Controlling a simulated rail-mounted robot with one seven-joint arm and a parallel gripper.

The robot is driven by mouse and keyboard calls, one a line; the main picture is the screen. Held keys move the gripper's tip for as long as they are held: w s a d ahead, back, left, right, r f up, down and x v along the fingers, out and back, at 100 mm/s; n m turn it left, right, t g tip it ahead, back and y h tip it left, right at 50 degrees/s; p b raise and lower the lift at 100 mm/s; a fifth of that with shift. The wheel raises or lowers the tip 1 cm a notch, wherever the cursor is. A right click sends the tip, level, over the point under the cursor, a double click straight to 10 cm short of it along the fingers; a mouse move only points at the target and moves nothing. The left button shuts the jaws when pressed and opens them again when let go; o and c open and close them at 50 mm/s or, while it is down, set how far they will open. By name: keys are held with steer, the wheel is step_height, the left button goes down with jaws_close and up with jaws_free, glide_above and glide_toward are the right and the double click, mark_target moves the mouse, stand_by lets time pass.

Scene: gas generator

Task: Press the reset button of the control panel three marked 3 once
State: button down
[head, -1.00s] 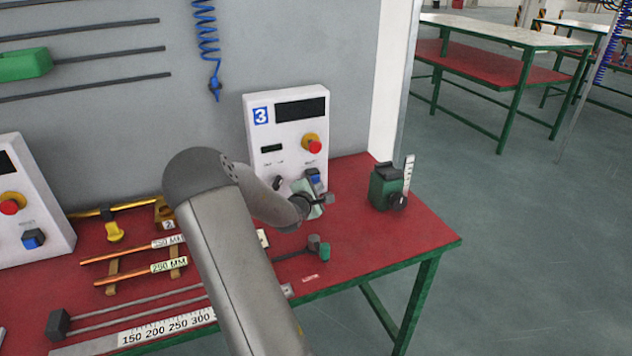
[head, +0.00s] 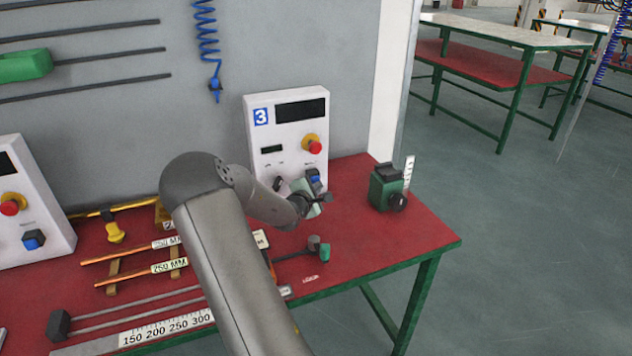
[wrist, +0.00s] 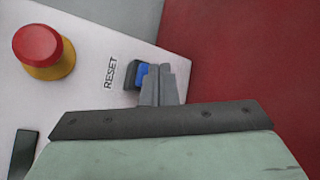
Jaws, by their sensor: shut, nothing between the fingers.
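Control panel three (head: 287,112) is a white box with a blue 3 label, standing at the back right of the red table. Its blue reset button (head: 315,179) shows low on its right side, beside my gripper (head: 318,188). In the wrist view the blue reset button (wrist: 142,76) sits in a dark housing next to the RESET lettering. My gripper (wrist: 163,75) is shut and empty, its fingertips over the right part of the button and partly hiding it. I cannot tell whether they touch it.
A red emergency knob on a yellow base (wrist: 40,50) sits left of the button; it also shows in the head view (head: 314,146). A green device (head: 387,188) stands on the table right of the panel. A hammer-like tool (head: 312,247) lies in front.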

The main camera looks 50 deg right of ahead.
steer(key=shift+w+d, duration=0.25)
steer(key=shift+w, duration=0.2)
stand_by(0.8)
stand_by(0.3)
steer(key=shift+s+a, duration=0.45)
steer(key=shift+s, duration=0.35)
steer(key=shift+s+a, duration=0.4)
steer(key=shift+s, duration=0.35)
steer(key=shift+s+a, duration=0.35)
steer(key=shift+s, duration=0.4)
steer(key=shift+s+a, duration=0.4)
steer(key=shift+s, duration=0.35)
